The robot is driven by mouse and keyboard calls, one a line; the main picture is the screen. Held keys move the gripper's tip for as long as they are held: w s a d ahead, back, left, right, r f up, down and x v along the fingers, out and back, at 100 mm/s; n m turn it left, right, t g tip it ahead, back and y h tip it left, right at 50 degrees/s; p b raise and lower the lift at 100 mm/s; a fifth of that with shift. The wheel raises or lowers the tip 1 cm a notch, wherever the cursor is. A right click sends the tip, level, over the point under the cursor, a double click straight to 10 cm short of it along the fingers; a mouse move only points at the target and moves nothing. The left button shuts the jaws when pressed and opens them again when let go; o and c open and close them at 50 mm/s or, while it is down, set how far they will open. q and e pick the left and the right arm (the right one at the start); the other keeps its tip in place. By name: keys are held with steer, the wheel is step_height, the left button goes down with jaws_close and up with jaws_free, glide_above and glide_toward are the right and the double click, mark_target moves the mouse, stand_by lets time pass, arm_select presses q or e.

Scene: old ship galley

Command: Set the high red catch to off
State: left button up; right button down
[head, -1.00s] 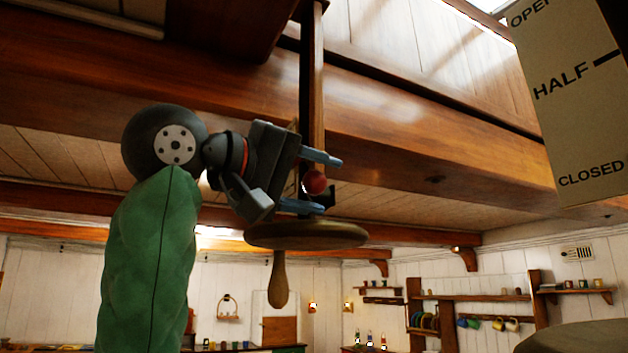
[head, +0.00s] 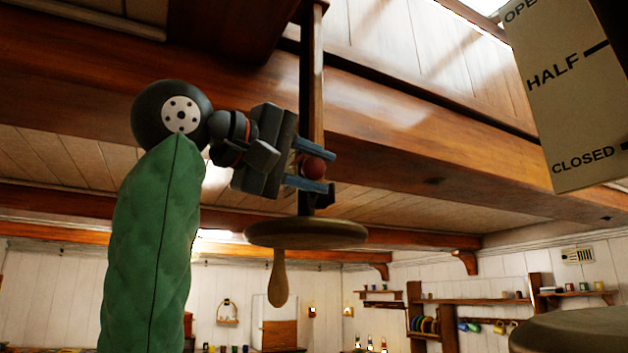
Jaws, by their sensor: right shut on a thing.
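The high red catch (head: 314,168) is a small red ball-shaped knob on an upright wooden post (head: 312,85) hanging from the ceiling beam. A dark bracket piece shows just below and right of it. My right gripper (head: 331,172), on the green-sleeved arm from the lower left, has its two blue-grey fingers closed around the knob, one above and one below. The fingers tilt down to the right and partly hide the catch's mount. No off marking is visible by the catch. My left gripper is out of view.
A round wooden disc (head: 305,231) with a hanging wooden handle (head: 278,278) sits just below the gripper. A sign plate (head: 565,110) reading HALF and CLOSED is at the upper right. A heavy beam (head: 430,140) crosses behind. Shelves with cups stand far back.

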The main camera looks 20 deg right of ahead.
steer(key=shift+w+r+n, duration=0.2)
steer(key=shift+r+n, duration=0.35)
steer(key=shift+n, duration=0.45)
steer(key=shift+w+r+n+g+y+b, duration=0.2)
steer(key=shift+r+n+g+y+b, duration=0.15)
steer(key=shift+n, duration=0.25)
steer(key=shift+r, duration=0.1)
steer(key=shift+w, duration=0.1)
steer(key=c, duration=1.1)
jaws_free()
steer(key=shift+o, duration=0.2)
steer(key=shift+a, duration=0.2)
steer(key=shift+a+b, duration=0.25)
steer(key=shift+b, duration=0.1)
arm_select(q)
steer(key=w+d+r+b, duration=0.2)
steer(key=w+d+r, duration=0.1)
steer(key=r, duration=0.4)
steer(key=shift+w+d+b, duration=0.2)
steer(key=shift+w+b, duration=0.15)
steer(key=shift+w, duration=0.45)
arm_select(e)
steer(key=v, duration=0.7)
